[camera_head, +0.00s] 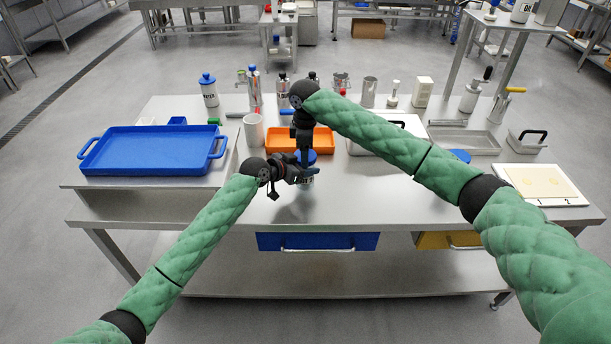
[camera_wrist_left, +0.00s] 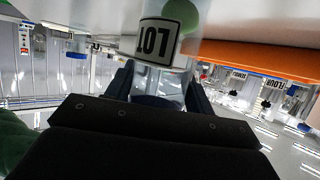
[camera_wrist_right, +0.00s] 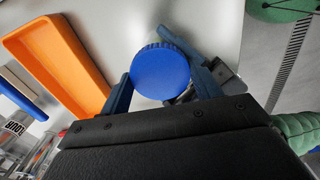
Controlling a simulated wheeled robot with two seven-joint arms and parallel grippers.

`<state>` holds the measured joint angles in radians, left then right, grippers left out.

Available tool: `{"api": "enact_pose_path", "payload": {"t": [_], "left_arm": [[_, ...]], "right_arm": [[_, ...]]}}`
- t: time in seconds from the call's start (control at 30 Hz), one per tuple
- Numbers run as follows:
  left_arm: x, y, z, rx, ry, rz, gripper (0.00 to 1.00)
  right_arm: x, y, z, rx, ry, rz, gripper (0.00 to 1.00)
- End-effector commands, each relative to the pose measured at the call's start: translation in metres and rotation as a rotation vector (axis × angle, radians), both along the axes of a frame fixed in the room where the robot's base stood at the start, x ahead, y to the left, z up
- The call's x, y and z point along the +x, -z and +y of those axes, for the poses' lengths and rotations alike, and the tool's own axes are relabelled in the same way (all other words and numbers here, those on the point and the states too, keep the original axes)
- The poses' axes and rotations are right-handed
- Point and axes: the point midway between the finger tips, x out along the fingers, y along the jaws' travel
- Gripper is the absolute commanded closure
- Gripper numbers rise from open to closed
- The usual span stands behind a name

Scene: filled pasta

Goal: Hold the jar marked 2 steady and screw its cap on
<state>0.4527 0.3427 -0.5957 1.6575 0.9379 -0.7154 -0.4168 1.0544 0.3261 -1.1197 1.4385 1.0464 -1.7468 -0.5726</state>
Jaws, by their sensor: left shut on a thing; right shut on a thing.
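A clear jar (camera_head: 306,181) stands upright at the middle of the table's front. In the left wrist view the jar (camera_wrist_left: 170,78) appears upside down, with a label reading "LOT" and something green in or behind it. I cannot read a number 2 on it. My left gripper (camera_head: 303,173) is shut around the jar from the left. A blue ribbed cap (camera_wrist_right: 160,71) is between the fingers of my right gripper (camera_wrist_right: 163,84), which points down from above the jar. The cap is at the jar's mouth; how far it is threaded is hidden.
A blue tray (camera_head: 155,150) lies left and an orange tray (camera_head: 285,138) lies just behind the jar. A white board (camera_head: 545,185) marked 1 and 2 is at the right. Bottles and tools stand along the back. The table's front middle is mostly clear.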

Motion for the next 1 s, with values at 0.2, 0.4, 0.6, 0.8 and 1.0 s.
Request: {"api": "enact_pose_path", "payload": {"t": [0.2,0.4,0.6,0.8,1.0], "left_arm": [[-0.0011,0.0002,-0.0016,-0.001,0.003,0.001,1.0],[-0.0012,0.0003,-0.0018,-0.001,0.003,0.001,1.0],[-0.0008,0.0002,-0.0014,0.0,0.002,0.001,1.0],[0.0001,0.0002,-0.0002,0.0,0.0,0.0,1.0],[0.0007,0.0,0.0004,0.0,-0.001,0.0,1.0]], "right_arm": [[0.0006,-0.001,0.0002,0.001,0.069,-0.002,0.64],[0.0007,-0.001,0.0002,0.001,0.068,-0.002,0.64],[0.0002,-0.0007,0.0004,0.001,0.066,-0.001,0.15],[-0.0006,-0.0002,0.0008,0.001,0.064,0.001,0.15],[-0.0009,-0.004,0.0011,0.0,0.063,0.001,0.15]]}}
